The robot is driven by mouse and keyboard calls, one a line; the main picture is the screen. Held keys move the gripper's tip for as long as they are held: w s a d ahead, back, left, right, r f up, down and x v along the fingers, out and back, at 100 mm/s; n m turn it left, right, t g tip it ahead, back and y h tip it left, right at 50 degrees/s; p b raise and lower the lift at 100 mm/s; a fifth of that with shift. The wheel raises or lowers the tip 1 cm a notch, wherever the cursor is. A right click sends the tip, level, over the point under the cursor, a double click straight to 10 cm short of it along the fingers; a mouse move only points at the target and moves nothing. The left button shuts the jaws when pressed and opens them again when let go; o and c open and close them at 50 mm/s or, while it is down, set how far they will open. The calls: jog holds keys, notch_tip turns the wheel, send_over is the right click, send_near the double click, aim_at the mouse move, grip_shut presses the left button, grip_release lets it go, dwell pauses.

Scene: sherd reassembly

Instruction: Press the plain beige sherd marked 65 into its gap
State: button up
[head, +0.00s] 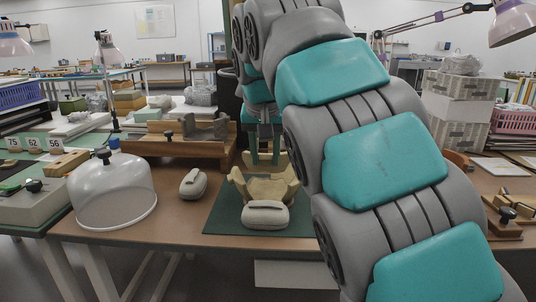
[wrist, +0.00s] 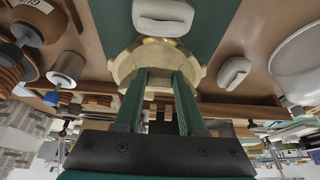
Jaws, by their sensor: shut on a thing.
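A beige, partly built vessel (head: 264,190) with a jagged, broken rim stands on a dark green mat (head: 222,217). My gripper (head: 264,161) points down over the back of the vessel, its green fingers apart with a beige sherd (wrist: 160,86) between them. The wrist view also shows the vessel (wrist: 127,64) close to the fingertips. The sherd is largely hidden, its number cannot be read, and I cannot tell whether it touches the gap's edges.
A pale pad (head: 265,214) lies against the vessel's front, and a similar pad (head: 193,183) lies left of the mat. A clear dome (head: 115,195) stands farther left. A wooden tray (head: 165,146) with grey pieces is behind.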

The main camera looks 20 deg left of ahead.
aim_at(266, 202)
jog(key=shift+f, duration=1.3)
jog(key=shift+f+b, duration=1.95)
jog(key=shift+f, duration=0.6)
jog(key=shift+f, duration=0.45)
jog(key=o, duration=1.1)
jog(key=shift+o, duration=0.2)
jog(key=v, duration=0.8)
jog(key=shift+f, duration=0.1)
